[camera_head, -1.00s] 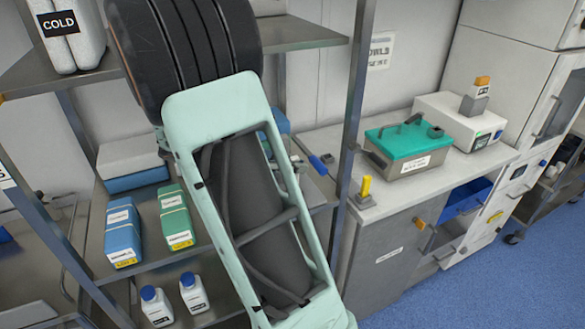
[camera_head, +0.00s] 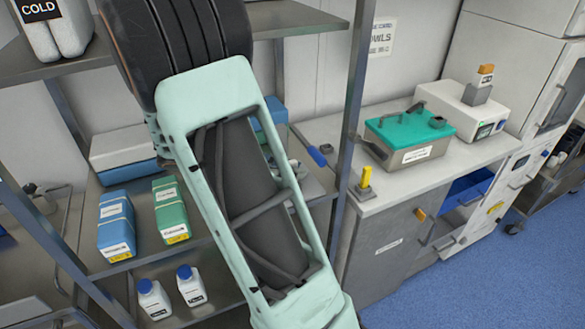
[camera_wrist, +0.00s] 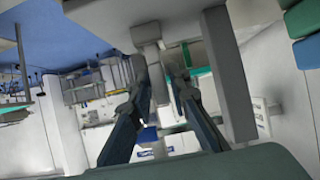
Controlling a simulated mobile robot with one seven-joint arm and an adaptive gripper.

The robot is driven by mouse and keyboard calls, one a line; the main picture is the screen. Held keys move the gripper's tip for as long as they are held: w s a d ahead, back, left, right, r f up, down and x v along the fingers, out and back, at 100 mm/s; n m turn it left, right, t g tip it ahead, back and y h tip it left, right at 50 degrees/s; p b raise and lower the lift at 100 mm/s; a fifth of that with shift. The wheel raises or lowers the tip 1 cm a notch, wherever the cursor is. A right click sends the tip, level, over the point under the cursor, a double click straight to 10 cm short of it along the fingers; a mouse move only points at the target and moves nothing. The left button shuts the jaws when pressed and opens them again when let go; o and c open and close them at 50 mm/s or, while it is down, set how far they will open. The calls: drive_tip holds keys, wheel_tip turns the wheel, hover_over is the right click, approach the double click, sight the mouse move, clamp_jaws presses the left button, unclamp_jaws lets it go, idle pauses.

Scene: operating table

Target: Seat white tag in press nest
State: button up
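In the wrist view, the two dark fingers of my gripper (camera_wrist: 157,68) stand apart. In the head view my arm hides the gripper. I cannot make out a white tag or identify a press nest in either view. A small grey fixture with a yellow upright (camera_head: 365,181) stands at the near left corner of the counter.
A metal shelf rack (camera_head: 350,110) stands at left, carrying blue cartons (camera_head: 116,228), green cartons (camera_head: 171,212) and two white bottles (camera_head: 190,287). On the counter (camera_head: 425,178) are a teal-lidded box (camera_head: 410,137) and a white machine (camera_head: 462,112). Blue floor lies open at lower right.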

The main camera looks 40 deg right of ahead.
drive_tip(key=shift+o, duration=0.7)
drive_tip(key=shift+r, duration=0.1)
drive_tip(key=shift+a+r+p, duration=0.15)
drive_tip(key=shift+p, duration=0.15)
drive_tip(key=b+v, duration=0.1)
drive_tip(key=v, duration=1)
drive_tip(key=shift+a+b, duration=0.3)
drive_tip(key=shift+w, duration=0.1)
